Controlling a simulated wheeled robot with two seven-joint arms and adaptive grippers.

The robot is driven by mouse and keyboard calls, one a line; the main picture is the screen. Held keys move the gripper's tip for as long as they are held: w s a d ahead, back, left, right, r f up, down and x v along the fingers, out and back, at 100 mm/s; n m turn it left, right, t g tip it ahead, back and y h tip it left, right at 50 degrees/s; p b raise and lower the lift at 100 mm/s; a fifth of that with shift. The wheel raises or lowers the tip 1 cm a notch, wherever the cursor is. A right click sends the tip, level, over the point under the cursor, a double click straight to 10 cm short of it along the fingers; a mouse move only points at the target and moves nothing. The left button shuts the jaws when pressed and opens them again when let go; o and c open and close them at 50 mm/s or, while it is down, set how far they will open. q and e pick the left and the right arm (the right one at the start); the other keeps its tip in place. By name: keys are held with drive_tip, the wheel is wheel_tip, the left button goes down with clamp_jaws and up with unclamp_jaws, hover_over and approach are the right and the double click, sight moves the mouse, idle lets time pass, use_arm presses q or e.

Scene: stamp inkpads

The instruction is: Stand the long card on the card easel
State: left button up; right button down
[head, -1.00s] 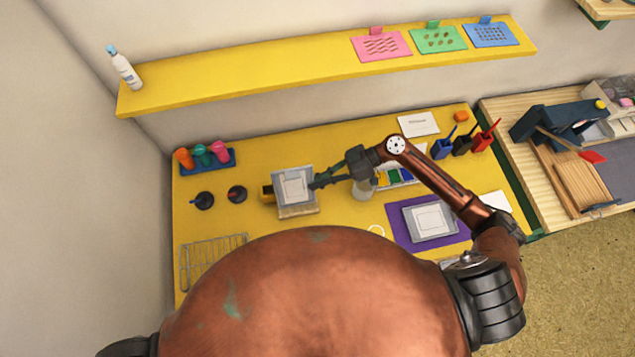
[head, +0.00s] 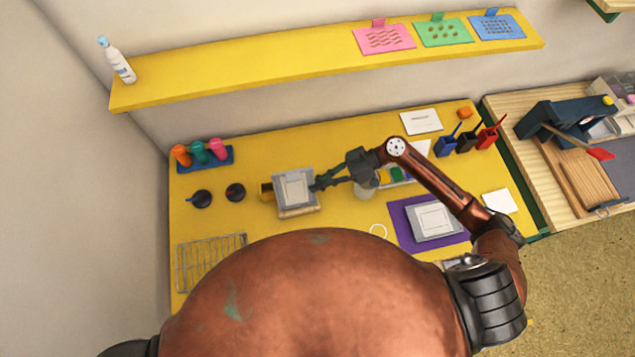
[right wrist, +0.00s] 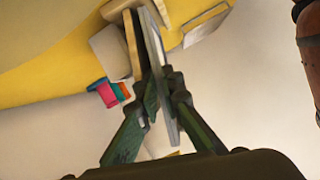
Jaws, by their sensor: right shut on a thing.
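The long card (head: 283,188), a grey panel with a paler square on its face, is at the centre-left of the yellow table. My right gripper (head: 319,183) is shut on its right edge. In the right wrist view the card (right wrist: 153,42) shows nearly edge-on between the fingers of my right gripper (right wrist: 160,92). The tan wooden card easel (head: 298,212) is mostly hidden under the card; its edge shows close beside the card in the wrist view (right wrist: 132,45). I cannot tell whether they touch. My left gripper is not in view.
A purple mat (head: 400,222) with a grey framed sheet lies to the right. A wire rack (head: 210,262) is front left, with two dark round pads (head: 202,198) behind it. Coloured bottles (head: 199,152) stand back left. A pale jar (head: 365,188) is close beside my right gripper.

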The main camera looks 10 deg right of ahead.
drive_tip(key=shift+f, duration=0.25)
drive_tip(key=c, duration=2)
unclamp_jaws()
drive_tip(key=shift+d, duration=0.1)
drive_tip(key=v, duration=1.1)
drive_tip(key=shift+d+r, duration=0.15)
drive_tip(key=shift+d, duration=0.2)
